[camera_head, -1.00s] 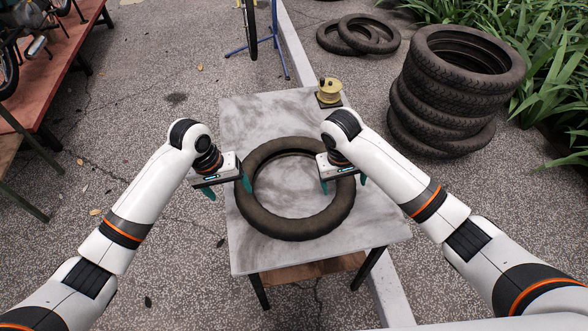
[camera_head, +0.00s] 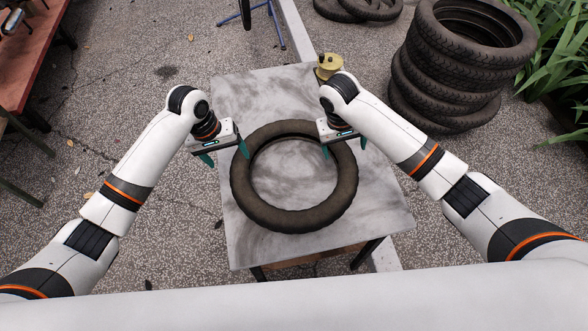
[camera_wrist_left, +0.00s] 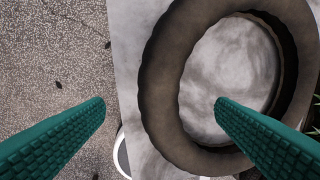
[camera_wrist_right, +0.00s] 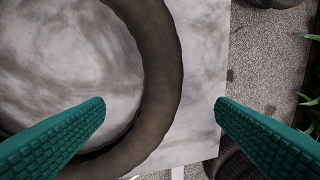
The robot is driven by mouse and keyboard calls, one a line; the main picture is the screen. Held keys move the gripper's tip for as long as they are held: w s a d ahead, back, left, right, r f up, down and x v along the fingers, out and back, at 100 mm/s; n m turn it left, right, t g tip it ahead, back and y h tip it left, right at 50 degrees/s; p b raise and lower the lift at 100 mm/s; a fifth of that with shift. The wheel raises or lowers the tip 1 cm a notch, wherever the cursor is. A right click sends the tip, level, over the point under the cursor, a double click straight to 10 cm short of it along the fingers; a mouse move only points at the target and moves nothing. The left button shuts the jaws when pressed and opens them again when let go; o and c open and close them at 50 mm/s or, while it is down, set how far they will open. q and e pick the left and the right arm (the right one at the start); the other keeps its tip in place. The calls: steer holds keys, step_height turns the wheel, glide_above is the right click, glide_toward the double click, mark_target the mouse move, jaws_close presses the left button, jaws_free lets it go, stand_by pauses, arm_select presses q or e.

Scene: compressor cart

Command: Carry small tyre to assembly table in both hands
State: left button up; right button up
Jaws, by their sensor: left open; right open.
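The small tyre (camera_head: 243,200) lies flat on the grey-white marbled assembly table (camera_head: 375,215). My left gripper (camera_head: 224,156) is open above the tyre's left side, its fingers to either side of the tyre wall. My right gripper (camera_head: 344,147) is open above the tyre's upper right side, its fingers also straddling the wall. In the left wrist view the tyre (camera_wrist_left: 165,75) shows between and beyond the green fingers, not touched. In the right wrist view the tyre wall (camera_wrist_right: 165,75) lies between the open fingers.
A brass-coloured spool-like part (camera_head: 328,67) stands at the table's back edge. A stack of tyres (camera_head: 450,75) stands on the ground to the right, beside green plants. A red bench (camera_head: 35,55) is at the far left. A blue stand (camera_head: 245,14) is behind.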

mark_target(238, 170)
arm_select(q)
steer(key=f, duration=0.3)
steer(key=d+f, duration=0.1)
steer(key=f, duration=0.2)
steer(key=d+f, duration=0.1)
steer(key=f, duration=0.2)
steer(key=shift+f, duration=0.2)
arm_select(e)
steer(key=f, duration=0.3)
steer(key=d+f, duration=0.1)
steer(key=f, duration=0.2)
steer(key=d+f, duration=0.1)
steer(key=f, duration=0.2)
steer(key=shift+f, duration=0.2)
arm_select(q)
steer(key=shift+a, duration=0.1)
jaws_close()
arm_select(e)
jaws_close()
arm_select(q)
steer(key=shift+w+r, duration=0.1)
steer(key=shift+r, duration=0.05)
arm_select(e)
steer(key=shift+w+r, duration=0.1)
